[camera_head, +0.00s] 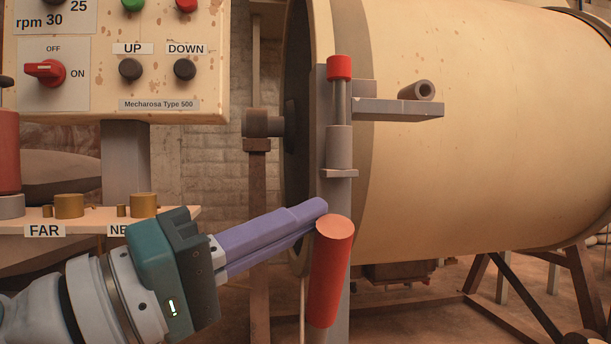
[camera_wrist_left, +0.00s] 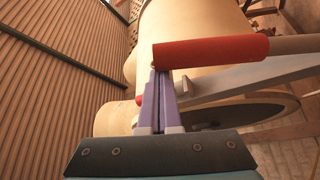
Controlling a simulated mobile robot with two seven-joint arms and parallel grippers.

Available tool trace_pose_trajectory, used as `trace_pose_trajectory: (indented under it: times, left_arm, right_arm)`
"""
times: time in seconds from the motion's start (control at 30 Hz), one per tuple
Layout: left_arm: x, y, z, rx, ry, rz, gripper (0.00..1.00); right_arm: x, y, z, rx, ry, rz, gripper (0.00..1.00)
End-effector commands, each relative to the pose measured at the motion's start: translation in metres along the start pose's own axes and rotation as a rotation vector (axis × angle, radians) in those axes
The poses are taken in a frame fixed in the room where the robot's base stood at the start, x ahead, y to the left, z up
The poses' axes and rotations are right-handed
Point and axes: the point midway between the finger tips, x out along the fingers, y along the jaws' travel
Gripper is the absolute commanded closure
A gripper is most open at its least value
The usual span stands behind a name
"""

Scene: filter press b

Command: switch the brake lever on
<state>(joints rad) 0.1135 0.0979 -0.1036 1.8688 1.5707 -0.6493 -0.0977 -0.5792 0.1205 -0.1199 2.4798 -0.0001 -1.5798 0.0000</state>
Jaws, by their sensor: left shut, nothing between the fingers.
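The brake lever has a thick red handle (camera_head: 333,272) that hangs low in front of the drum, with a grey bar behind it. The handle also shows in the wrist view as a red bar (camera_wrist_left: 212,50) across the upper middle. My left gripper (camera_head: 322,206) has its purple fingers shut and empty, with the tips at the handle's top end. In the wrist view the closed fingertips (camera_wrist_left: 160,74) reach the handle's edge near its left end. I cannot tell whether they touch it. My right gripper is not in view.
A large cream drum (camera_head: 480,130) fills the right side. A red-capped grey pin (camera_head: 339,68) and a grey bracket (camera_head: 400,108) stand above the handle. A control panel (camera_head: 150,95) and a shelf with labelled brass knobs (camera_head: 69,206) are at left.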

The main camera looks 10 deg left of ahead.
Motion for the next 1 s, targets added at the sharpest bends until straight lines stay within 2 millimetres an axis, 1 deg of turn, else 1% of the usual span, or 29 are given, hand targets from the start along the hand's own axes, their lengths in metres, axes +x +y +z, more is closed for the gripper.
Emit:
trace_pose_trajectory:
  times: [0.03,0.23,0.33,0.47,0.6,0.7,0.83,0.87,0.93,0.97,1.0]
  left_arm:
    - [0.000,-0.001,0.006,-0.004,-0.017,-0.001,1.00]
    - [-0.001,-0.001,0.006,-0.006,-0.018,-0.002,1.00]
    - [-0.007,-0.003,0.006,-0.006,-0.016,-0.002,1.00]
    - [-0.030,-0.004,0.005,-0.004,-0.015,-0.005,1.00]
    - [-0.059,-0.005,0.002,-0.002,-0.010,-0.005,1.00]
    - [-0.077,-0.004,0.000,0.000,-0.008,-0.003,1.00]
    - [-0.092,-0.002,-0.002,0.001,-0.005,-0.001,1.00]
    - [-0.093,-0.001,-0.002,0.003,-0.007,-0.002,1.00]
    - [-0.094,0.007,-0.002,0.016,-0.023,-0.015,1.00]
    - [-0.093,0.011,0.000,0.026,-0.037,-0.025,1.00]
    - [-0.091,0.019,0.002,0.045,-0.062,-0.046,1.00]
  right_arm:
    - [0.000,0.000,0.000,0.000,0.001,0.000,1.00]
    - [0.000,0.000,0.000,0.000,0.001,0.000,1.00]
    - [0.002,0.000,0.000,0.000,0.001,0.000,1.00]
    - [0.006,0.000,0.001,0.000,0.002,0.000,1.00]
    - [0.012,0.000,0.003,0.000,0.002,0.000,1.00]
    - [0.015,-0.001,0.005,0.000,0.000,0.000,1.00]
    - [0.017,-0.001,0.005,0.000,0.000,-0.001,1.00]
    - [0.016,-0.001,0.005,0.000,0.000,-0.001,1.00]
    - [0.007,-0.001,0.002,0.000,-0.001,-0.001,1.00]
    - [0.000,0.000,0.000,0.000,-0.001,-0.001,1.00]
    - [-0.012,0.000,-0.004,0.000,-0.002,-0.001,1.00]
